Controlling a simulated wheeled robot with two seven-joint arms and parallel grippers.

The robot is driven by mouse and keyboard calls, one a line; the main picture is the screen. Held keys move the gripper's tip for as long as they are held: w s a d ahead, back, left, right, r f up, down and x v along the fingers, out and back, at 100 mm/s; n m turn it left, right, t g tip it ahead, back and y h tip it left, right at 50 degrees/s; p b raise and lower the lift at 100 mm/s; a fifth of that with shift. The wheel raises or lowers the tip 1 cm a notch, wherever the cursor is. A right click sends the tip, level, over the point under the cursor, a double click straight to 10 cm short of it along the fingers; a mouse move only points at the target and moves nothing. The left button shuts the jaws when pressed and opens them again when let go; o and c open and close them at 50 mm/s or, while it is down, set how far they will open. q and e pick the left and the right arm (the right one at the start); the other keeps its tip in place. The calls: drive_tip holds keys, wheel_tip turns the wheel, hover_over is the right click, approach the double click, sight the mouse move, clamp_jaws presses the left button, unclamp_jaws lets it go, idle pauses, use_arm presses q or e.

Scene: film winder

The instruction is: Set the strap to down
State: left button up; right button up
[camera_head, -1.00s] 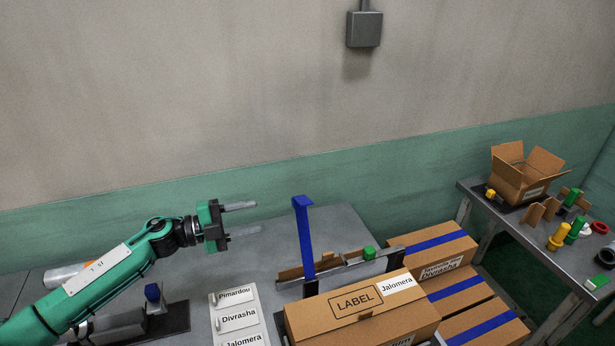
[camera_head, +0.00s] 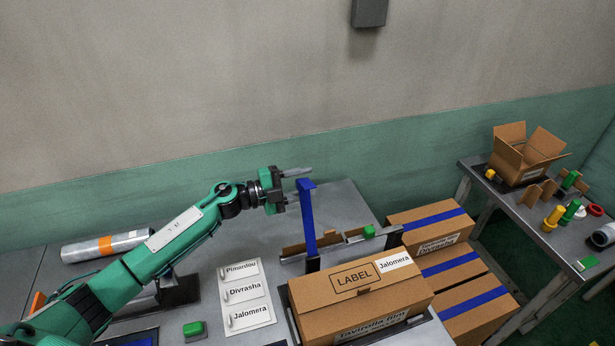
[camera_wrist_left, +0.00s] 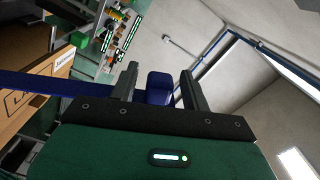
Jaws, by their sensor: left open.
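The strap (camera_head: 308,224) is a blue upright bar with a short bent top, standing at the left end of the metal rail behind the labelled box. My left gripper (camera_head: 300,184) is open at the height of the strap's top, its fingers pointing right. In the left wrist view the blue strap end (camera_wrist_left: 159,88) sits between the two open fingers (camera_wrist_left: 160,85). I cannot tell whether the fingers touch it. My right gripper is not in view.
A cardboard box (camera_head: 360,300) marked LABEL lies in front of the strap. A name board (camera_head: 246,297), a green button (camera_head: 194,330) and a film roll (camera_head: 107,245) are to the left. Blue-banded boxes (camera_head: 432,226) are stacked to the right.

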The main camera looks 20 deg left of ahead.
use_arm(q)
drive_tip(key=shift+w+d, duration=0.4)
drive_tip(key=shift+d, duration=0.15)
drive_tip(key=shift+c, duration=0.5)
clamp_jaws()
drive_tip(key=shift+f, duration=0.1)
